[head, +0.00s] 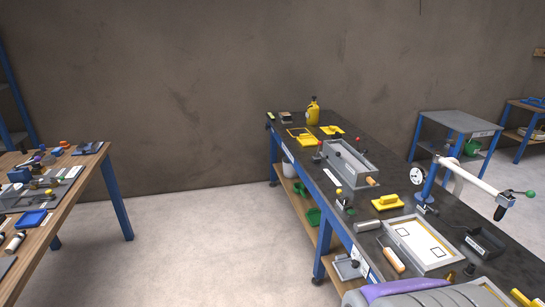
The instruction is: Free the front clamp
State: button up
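I cannot pick out the front clamp for certain. On the dark-topped workbench (385,160) at right stands a device with a blue post (428,188) and a long white arm (475,177). The arm has a black grip and a green knob at its right end. A round white dial (416,175) sits beside the post. A small upright part with a green knob (351,211) stands at the bench's left edge. My gripper is not in view.
A grey, purple-edged shape fills the bottom right. Another cluttered table (88,162) is at left; the floor (190,240) between is clear.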

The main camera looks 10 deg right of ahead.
aim_at(319, 143)
jog(key=i+l+z, duration=0.2)
jog(key=i+l, duration=0.4)
jog(key=i+j, duration=0.2)
jog(key=i, duration=0.25)
jog(key=i+j+z, duration=0.1)
jog(key=i, duration=0.35)
jog(key=i+j, duration=0.25)
jog(key=i, duration=0.2)
jog(key=i+j+z, duration=0.1)
jog(key=i+j, duration=0.15)
jog(key=i, duration=0.2)
jog(key=i+j, duration=0.25)
jog(key=i, duration=0.2)
jog(key=l+z, duration=0.05)
